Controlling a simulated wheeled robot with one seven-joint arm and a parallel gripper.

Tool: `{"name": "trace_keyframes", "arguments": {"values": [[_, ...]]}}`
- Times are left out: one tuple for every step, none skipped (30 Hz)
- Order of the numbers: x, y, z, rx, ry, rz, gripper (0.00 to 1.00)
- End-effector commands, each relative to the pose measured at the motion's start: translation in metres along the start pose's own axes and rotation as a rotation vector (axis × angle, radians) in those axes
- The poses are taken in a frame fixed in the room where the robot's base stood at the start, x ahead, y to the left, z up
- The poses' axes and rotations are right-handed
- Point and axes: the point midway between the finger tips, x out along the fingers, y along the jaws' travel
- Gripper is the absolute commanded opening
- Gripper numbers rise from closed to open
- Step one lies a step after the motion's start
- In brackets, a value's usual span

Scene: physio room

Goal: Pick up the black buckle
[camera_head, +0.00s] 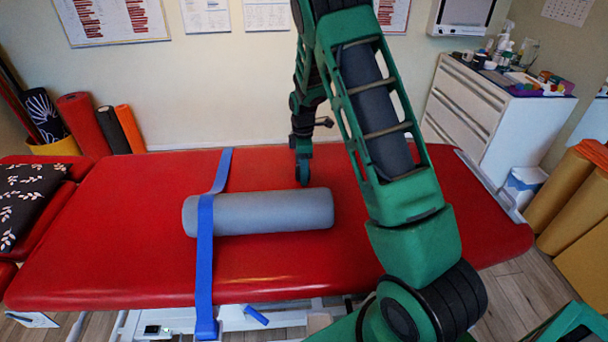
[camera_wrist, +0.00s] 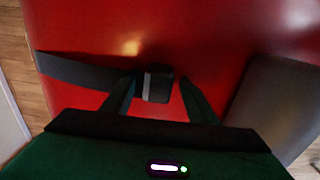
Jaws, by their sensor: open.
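The black buckle (camera_wrist: 155,86) lies on the red treatment table in the wrist view, at the end of a dark strap (camera_wrist: 75,73) that runs to the left. A lighter grey band crosses the buckle. My gripper (camera_wrist: 159,82) is open, with one finger on each side of the buckle. I cannot tell whether the fingers touch it. In the head view my gripper (camera_head: 303,180) points down at the table just behind the grey roller. The buckle cannot be made out there.
The grey roller (camera_head: 270,211) lies across the red table (camera_head: 110,240), close to my gripper; it also shows at the right of the wrist view (camera_wrist: 275,100). A blue strap (camera_head: 205,245) passes over the roller's left part. A white drawer cabinet (camera_head: 480,115) stands at the back right.

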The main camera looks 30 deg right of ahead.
Motion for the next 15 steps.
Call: {"name": "trace_keyframes", "arguments": {"values": [[-0.0003, 0.0001, -0.0001, 0.000, 0.000, 0.000, 0.53], [-0.0004, 0.0001, -0.0001, 0.000, 0.000, 0.000, 0.53], [-0.0005, 0.0002, -0.0001, 0.000, 0.000, 0.001, 0.53], [-0.0005, 0.0002, -0.0001, 0.000, 0.000, 0.001, 0.51], [-0.0006, 0.0002, -0.0001, 0.000, 0.000, 0.001, 0.44], [-0.0006, 0.0002, -0.0001, 0.000, 0.000, 0.001, 0.34], [-0.0007, 0.0002, -0.0001, 0.000, 0.000, 0.001, 0.27], [-0.0007, 0.0002, -0.0001, 0.000, 0.000, 0.001, 0.20], [-0.0007, 0.0003, -0.0001, 0.000, 0.000, 0.001, 0.10], [-0.0008, 0.0003, -0.0001, 0.000, 0.000, 0.001, 0.07], [-0.0008, 0.0003, 0.0000, 0.000, 0.000, 0.001, 0.07], [-0.0010, 0.0004, 0.0000, 0.000, 0.000, 0.001, 0.07], [-0.0010, 0.0004, 0.0000, 0.000, 0.000, 0.001, 0.07], [-0.0010, 0.0004, 0.0000, 0.000, 0.000, 0.001, 0.07], [-0.0010, 0.0004, 0.0000, 0.000, 0.000, 0.001, 0.07]]}}
